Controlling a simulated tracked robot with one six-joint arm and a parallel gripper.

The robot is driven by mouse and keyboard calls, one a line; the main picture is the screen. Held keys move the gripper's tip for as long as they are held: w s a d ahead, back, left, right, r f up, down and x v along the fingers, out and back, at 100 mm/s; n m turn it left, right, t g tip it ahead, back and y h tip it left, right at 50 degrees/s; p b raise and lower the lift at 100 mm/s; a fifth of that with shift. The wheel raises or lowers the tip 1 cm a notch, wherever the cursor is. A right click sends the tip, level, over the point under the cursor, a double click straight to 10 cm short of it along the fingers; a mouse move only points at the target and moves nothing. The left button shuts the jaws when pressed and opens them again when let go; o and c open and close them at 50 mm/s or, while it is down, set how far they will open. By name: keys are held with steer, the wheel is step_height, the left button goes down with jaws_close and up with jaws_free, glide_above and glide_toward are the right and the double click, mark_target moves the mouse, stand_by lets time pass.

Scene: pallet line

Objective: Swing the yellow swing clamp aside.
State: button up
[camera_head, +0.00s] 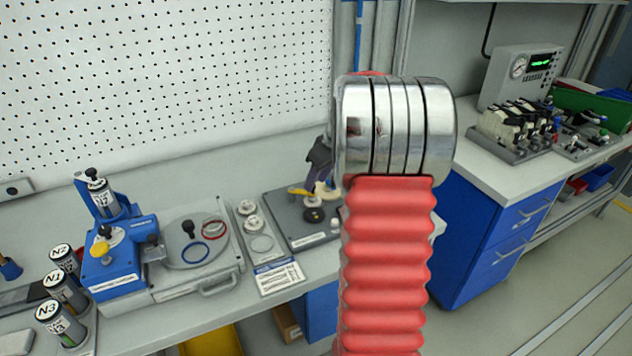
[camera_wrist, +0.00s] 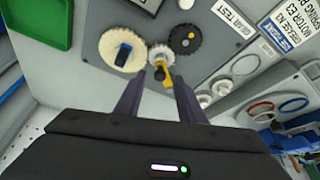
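The yellow swing clamp (camera_wrist: 167,77) lies on a grey gear plate, with a black knob beside it and its upper end at a small white gear (camera_wrist: 161,54). It also shows in the head view (camera_head: 299,191) as a small yellow bar. My gripper (camera_wrist: 160,82) is open and empty, its two dark fingers pointing at the plate. In the wrist view the clamp appears between the fingertips; I cannot tell whether they touch it. In the head view my gripper (camera_head: 320,158) is mostly hidden behind my arm.
A large cream gear (camera_wrist: 109,46) with a blue-and-black handle and a black disc (camera_wrist: 184,39) flank the clamp closely. White round parts (camera_head: 249,207) and a blue fixture (camera_head: 112,262) stand to the left on the bench. A green tray (camera_wrist: 43,22) shows in the wrist view.

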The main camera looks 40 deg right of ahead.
steer(key=shift+x, duration=0.9)
jaws_close()
steer(key=shift+d, duration=0.15)
steer(key=shift+s, duration=0.1)
